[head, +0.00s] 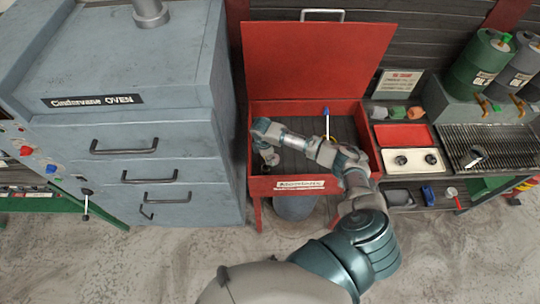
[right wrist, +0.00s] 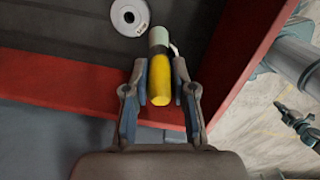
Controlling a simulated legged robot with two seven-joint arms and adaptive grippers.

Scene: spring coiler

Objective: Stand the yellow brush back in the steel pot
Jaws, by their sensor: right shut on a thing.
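The yellow brush (right wrist: 160,82) has a yellow end, a dark band and a pale green end. In the right wrist view it lies between the two fingers of my right gripper (right wrist: 160,93), which is shut on it. In the head view my right gripper (head: 268,155) is over the left part of the open red chest, and the brush is too small there to make out. I cannot clearly pick out the steel pot; a grey round vessel (head: 294,207) shows partly under the chest.
The red chest (head: 288,185) has its lid raised behind; its red rim (right wrist: 60,82) is close to the gripper. A white ring (right wrist: 129,17) lies inside. A blue-topped upright thing (head: 326,120) stands in it. The grey oven (head: 160,180) is left, a cluttered bench right.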

